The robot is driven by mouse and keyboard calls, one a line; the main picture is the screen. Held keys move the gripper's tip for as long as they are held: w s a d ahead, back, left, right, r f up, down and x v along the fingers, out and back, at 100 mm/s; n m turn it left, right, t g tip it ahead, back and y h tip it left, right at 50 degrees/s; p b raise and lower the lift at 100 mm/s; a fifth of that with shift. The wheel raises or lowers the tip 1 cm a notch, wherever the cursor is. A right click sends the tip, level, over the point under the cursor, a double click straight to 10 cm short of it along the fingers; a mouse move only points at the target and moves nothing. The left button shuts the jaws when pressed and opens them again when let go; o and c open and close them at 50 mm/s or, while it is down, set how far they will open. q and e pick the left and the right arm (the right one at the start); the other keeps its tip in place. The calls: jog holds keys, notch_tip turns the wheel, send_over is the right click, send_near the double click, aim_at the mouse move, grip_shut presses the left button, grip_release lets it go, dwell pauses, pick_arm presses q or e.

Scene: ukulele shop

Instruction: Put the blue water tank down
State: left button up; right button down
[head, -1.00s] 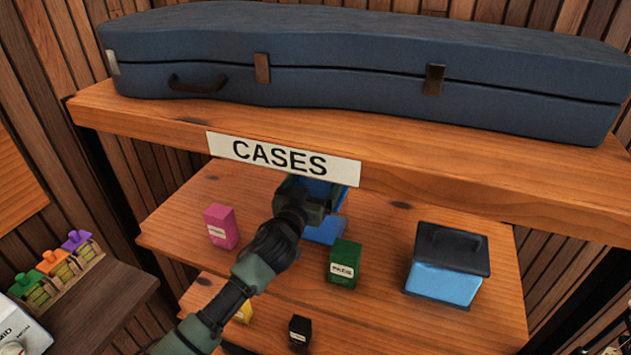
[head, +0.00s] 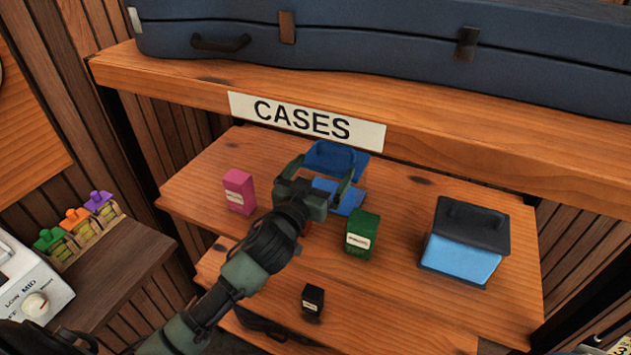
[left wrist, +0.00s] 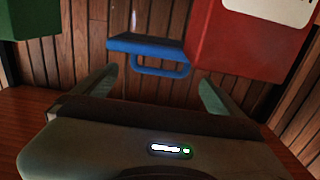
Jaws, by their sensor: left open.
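The blue water tank (head: 336,157) appears to stand on the middle shelf (head: 420,225) under the CASES sign. My left gripper covers part of it. In the left wrist view, the tank (left wrist: 150,45) shows as a blue slab with a loop handle, straight ahead between the fingers. My left gripper (head: 318,175) is open in front of the tank, one finger toward each side. In the left wrist view, the open fingers (left wrist: 157,82) hold nothing, and a gap shows between them and the tank. My right gripper is not in view.
A pink box (head: 239,191) stands left of the tank and a green box (head: 361,234) stands right of it, close to my gripper. A black-lidded blue box (head: 463,245) is further right. The upper shelf (head: 200,88) with a blue case (head: 380,35) overhangs behind.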

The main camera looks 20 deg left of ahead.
pick_arm(q)
jog(key=shift+s+a, duration=0.1)
jog(key=shift+s, duration=1.85)
